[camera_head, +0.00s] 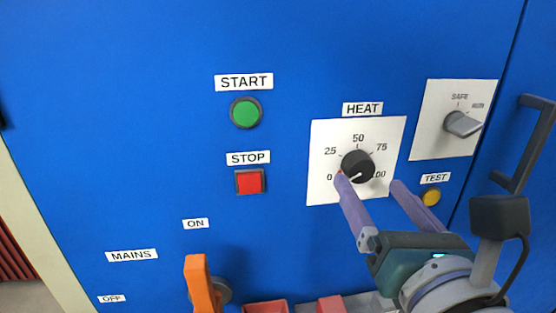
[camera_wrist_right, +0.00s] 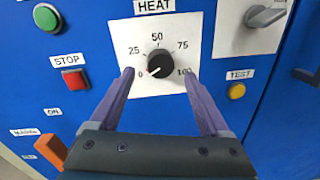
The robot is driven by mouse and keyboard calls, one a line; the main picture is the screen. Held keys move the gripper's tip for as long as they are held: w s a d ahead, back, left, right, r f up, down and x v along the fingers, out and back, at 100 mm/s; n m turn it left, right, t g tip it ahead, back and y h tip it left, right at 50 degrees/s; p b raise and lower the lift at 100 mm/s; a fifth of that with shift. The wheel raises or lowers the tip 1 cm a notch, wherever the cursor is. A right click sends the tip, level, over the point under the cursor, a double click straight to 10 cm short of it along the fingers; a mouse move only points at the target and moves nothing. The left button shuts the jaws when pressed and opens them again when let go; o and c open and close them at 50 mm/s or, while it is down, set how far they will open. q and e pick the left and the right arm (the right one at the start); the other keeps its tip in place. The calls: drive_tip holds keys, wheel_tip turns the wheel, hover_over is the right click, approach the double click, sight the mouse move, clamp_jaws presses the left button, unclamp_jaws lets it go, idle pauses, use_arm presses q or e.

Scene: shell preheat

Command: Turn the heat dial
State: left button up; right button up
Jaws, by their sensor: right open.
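The heat dial (camera_head: 358,166) is a round black knob on a white square plate (camera_head: 320,190) marked 0 to 100, under a HEAT label. My left gripper is not in view.
A grey SAFE selector (camera_head: 462,124) and a yellow TEST button (camera_head: 431,196) are to the right. A green START button (camera_head: 246,112) and red STOP button (camera_head: 250,181) are left. An orange MAINS handle (camera_head: 197,285) and a black door handle (camera_head: 526,140) stick out from the blue panel.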

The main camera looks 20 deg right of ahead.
drive_tip(key=v, duration=0.6)
drive_tip(key=shift+s+b, duration=0.25)
drive_tip(key=shift+b, duration=0.05)
